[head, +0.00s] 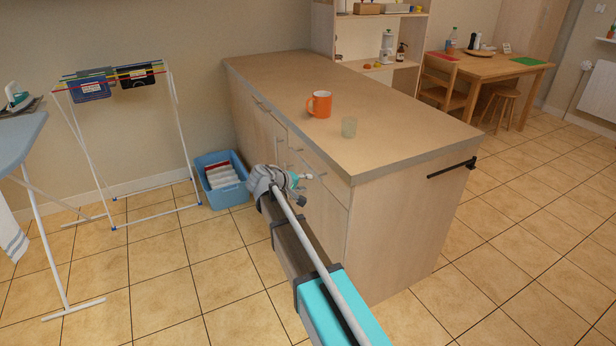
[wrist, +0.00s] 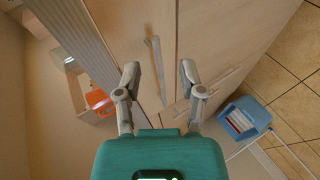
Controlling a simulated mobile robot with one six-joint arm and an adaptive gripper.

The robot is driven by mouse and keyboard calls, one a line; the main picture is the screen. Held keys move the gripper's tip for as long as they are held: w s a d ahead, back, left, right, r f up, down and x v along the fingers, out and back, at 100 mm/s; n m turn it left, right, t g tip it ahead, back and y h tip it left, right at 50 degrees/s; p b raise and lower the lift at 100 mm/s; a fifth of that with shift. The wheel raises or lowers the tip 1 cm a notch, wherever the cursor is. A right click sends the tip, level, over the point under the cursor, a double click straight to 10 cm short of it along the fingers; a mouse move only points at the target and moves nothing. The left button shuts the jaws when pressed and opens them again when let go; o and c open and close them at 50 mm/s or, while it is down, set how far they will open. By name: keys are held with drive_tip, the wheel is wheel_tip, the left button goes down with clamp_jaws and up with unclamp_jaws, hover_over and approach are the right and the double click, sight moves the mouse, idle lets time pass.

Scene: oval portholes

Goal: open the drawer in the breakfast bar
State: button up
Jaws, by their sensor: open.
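The breakfast bar (head: 400,110) is a light wood block with drawers and doors along its left side. Its drawer front (wrist: 130,25) shows in the wrist view beside the countertop's striped edge, and it looks shut. A slim grey bar handle (wrist: 155,58) on that front lies in the gap between my fingers, roughly in line with them. My gripper (wrist: 158,74) is open and empty, with one finger on each side of the handle in the picture. I cannot tell how far the fingertips are from the front. In the head view my gripper (head: 298,184) is beside the bar's drawer side, below the countertop, partly hiding the fronts.
A blue basket (head: 222,192) sits on the floor beside the bar. A drying rack (head: 125,150) and ironing board (head: 20,140) stand left. Tiled floor in front is clear.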

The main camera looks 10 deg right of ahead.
sight(306, 164)
drive_tip(key=w+a+f+n+t+h+b, duration=0.1)
drive_tip(key=w+a+n+t+b, duration=0.1)
drive_tip(key=w+a+b, duration=0.3)
drive_tip(key=w+a+t, duration=0.1)
drive_tip(key=w+a, duration=0.1)
drive_tip(key=w, duration=0.1)
drive_tip(key=shift+w+a+f+n+t+h, duration=0.15)
drive_tip(key=shift+n+t+h, duration=0.25)
drive_tip(key=b+x, duration=0.3)
drive_tip(key=x, duration=1.1)
